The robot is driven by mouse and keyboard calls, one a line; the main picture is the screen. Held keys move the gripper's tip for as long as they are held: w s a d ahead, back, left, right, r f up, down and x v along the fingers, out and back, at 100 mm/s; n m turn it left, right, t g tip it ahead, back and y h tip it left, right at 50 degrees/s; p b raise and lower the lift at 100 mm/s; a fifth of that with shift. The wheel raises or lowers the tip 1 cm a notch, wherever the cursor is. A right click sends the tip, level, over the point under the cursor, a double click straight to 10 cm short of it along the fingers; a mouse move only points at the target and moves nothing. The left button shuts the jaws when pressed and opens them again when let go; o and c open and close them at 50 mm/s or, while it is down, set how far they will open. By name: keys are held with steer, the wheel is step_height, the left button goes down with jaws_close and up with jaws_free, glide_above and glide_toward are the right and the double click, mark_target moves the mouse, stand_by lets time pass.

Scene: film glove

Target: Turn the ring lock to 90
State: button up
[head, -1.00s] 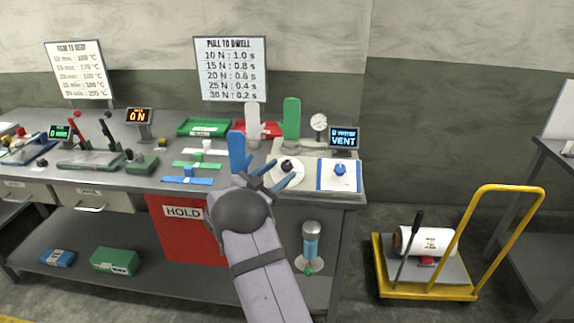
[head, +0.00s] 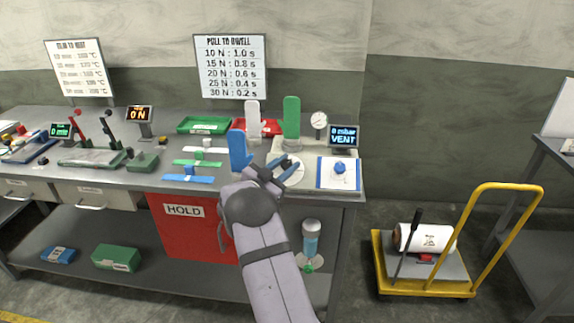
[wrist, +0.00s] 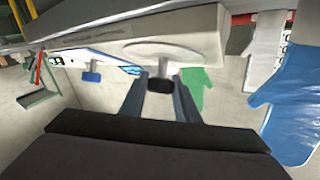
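The ring lock is a pale round disc (head: 296,177) with a dark knob, on a light base at the right end of the bench. My gripper (head: 284,169) is over the disc and hides much of it and the knob in the head view. In the wrist view, the dark knob (wrist: 160,86) shows between the two blue-grey fingers of my gripper (wrist: 160,78), near their tips. The fingers stand apart, one on each side of the knob. Whether they touch it is unclear. I cannot read any angle marks on the ring.
A blue glove (head: 239,151) stands close left of my gripper, with white (head: 252,120) and green (head: 291,118) gloves behind. A gauge (head: 319,121) and a display reading VENT (head: 343,137) stand behind right. A blue knob (head: 340,168) on a white panel is at right.

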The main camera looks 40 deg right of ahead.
mark_target(283, 164)
steer(key=shift+m+g, duration=0.6)
steer(key=shift+r+m+g, duration=0.15)
steer(key=shift+m+g, duration=1.45)
steer(key=shift+g, duration=0.2)
steer(key=shift+r+m+g+y, duration=0.15)
steer(key=shift+m+g+y, duration=0.45)
steer(key=shift+m+g, duration=0.8)
steer(key=o, duration=0.9)
steer(key=shift+o, duration=0.8)
steer(key=shift+f, duration=0.2)
steer(key=shift+b+v, duration=0.8)
steer(key=shift+v, duration=2.9)
